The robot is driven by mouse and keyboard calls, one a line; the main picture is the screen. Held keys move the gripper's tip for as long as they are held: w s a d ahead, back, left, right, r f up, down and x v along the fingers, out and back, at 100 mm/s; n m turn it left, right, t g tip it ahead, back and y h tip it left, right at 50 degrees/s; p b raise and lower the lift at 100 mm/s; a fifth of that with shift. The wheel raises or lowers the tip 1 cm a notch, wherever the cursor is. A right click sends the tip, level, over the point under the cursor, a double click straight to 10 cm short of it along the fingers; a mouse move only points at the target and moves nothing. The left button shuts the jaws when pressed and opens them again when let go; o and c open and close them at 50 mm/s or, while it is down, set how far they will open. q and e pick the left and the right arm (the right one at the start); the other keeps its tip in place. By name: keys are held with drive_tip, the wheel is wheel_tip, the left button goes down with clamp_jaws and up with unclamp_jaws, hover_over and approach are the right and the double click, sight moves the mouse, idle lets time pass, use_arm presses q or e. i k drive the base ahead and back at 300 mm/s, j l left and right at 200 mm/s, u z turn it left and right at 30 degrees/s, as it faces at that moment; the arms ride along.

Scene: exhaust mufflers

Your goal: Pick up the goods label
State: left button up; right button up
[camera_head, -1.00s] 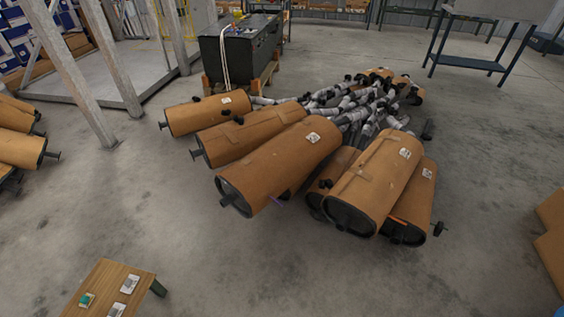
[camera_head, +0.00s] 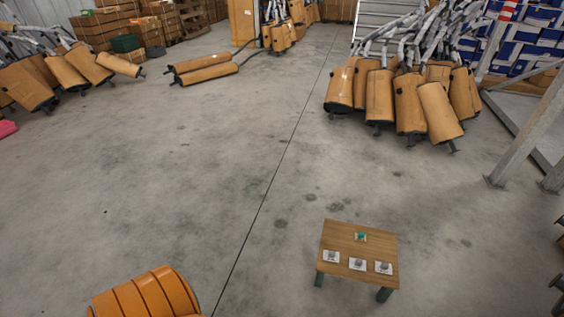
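A small wooden table (camera_head: 340,239) with green legs stands on the floor at the lower right of the head view. Three white labels with grey marks lie in a row along its near side: a left label (camera_head: 331,256), a middle label (camera_head: 357,264) and a right label (camera_head: 383,267). A small green item on a pale base (camera_head: 361,237) sits behind them near the table's far edge. The print on the labels is too small to read. Neither of my grippers shows in the view.
An orange-brown ribbed object (camera_head: 148,297) is at the bottom left. Brown mufflers (camera_head: 410,102) are piled at the back right, beside a grey metal post (camera_head: 528,130). More mufflers (camera_head: 205,70) lie at the back left. The floor (camera_head: 215,165) between is clear.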

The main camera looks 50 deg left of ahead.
sight(329, 256)
drive_tip(key=u, duration=0.8)
